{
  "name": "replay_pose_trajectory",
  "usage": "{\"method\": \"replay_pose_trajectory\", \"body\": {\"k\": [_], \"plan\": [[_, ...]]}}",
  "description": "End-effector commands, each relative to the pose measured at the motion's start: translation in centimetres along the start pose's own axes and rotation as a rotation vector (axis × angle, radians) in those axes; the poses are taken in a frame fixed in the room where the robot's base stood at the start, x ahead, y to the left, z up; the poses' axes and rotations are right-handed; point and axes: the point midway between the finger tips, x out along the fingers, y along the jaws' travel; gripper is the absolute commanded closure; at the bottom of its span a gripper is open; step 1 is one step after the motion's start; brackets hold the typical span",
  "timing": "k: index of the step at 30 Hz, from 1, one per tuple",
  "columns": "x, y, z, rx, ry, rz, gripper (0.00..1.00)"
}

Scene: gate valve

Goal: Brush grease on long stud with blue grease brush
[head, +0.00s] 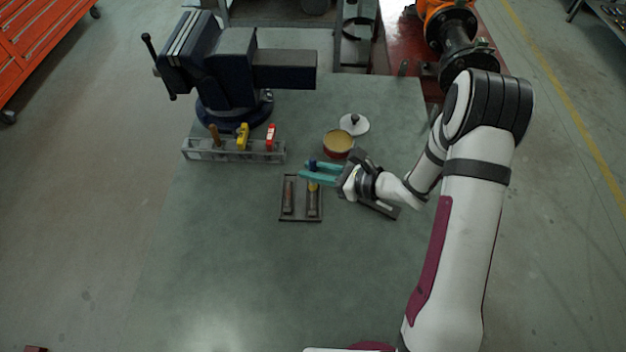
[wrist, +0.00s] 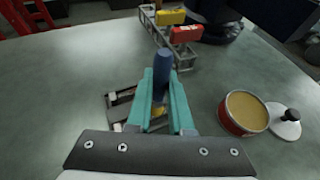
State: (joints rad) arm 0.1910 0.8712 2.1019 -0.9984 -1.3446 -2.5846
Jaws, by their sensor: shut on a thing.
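My gripper (head: 318,174) has teal fingers and is shut on the blue grease brush (head: 311,164). In the wrist view the blue brush handle (wrist: 162,68) stands up between my fingertips (wrist: 162,105). The brush is over the far part of a dark tray (head: 301,219) that holds two studs lying side by side. The left stud (head: 289,196) is in plain view. The right stud (head: 313,202) lies below the brush, its far end partly covered. I cannot tell which stud is longer, or whether the bristles touch. An open red tin of tan grease (head: 338,142) stands behind my gripper.
The tin's white lid (head: 355,125) lies behind it. A grey rack (head: 235,154) at the left holds brown, yellow and red-handled items. A blue vise (head: 235,75) stands at the back left. A dark flat object (head: 382,208) lies under my wrist. The front bench is clear.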

Motion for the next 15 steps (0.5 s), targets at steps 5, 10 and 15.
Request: {"method": "replay_pose_trajectory", "body": {"k": [5, 10, 15], "plan": [[0.7, -1.4, 0.2, -0.001, 0.000, 0.001, 1.00], [1.4, -2.7, 0.5, -0.001, -0.001, 0.001, 1.00], [2.1, -4.1, 0.7, -0.001, 0.000, 0.000, 1.00]]}}
